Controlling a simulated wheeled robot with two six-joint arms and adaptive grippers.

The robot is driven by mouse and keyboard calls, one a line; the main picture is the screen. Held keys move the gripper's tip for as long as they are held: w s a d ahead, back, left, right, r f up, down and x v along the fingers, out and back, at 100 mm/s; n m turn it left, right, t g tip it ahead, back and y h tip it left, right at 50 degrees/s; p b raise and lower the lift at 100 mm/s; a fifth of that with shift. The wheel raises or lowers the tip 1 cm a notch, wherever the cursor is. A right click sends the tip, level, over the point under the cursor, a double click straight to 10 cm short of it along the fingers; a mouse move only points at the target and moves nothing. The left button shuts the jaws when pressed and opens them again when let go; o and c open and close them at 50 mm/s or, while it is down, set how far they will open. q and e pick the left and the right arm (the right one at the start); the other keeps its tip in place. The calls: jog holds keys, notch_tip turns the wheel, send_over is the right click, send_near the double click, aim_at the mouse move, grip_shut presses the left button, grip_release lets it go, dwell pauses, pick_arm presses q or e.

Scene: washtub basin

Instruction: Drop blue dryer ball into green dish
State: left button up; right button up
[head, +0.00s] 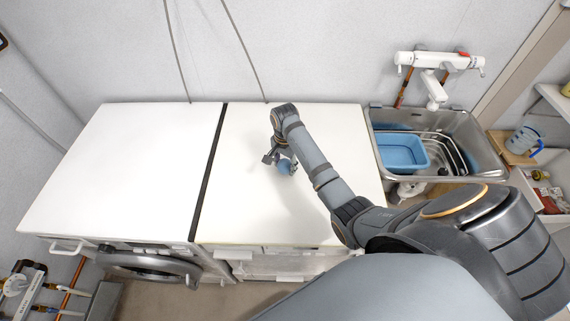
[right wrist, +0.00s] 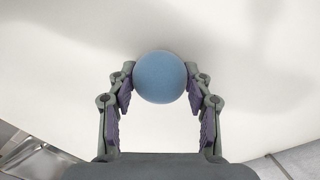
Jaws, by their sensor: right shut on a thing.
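A blue dryer ball (right wrist: 160,77) sits between the two fingertips of my right gripper (right wrist: 160,90) in the right wrist view. The gripper is shut on it. In the head view the ball (head: 285,167) shows below my right gripper (head: 281,160), over the right white worktop. I cannot tell whether the ball touches the worktop. No green dish shows in either view. My left gripper is not in view.
Two white worktops (head: 130,165) stand side by side with a dark gap between them, and their tops are otherwise bare. A metal sink (head: 470,125) at the right holds a blue basin (head: 402,153) and a rack. A wall tap (head: 432,90) hangs above it.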

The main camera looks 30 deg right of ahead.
aim_at(285, 161)
jog(key=shift+f, duration=0.1)
jog(key=o, duration=1.1)
notch_tip(285, 161, up, 7)
jog(key=shift+f+b, duration=0.15)
jog(key=shift+b, duration=0.3)
notch_tip(285, 161, up, 6)
jog(key=p, duration=0.4)
jog(key=shift+f, duration=0.15)
jog(key=shift+o, duration=0.4)
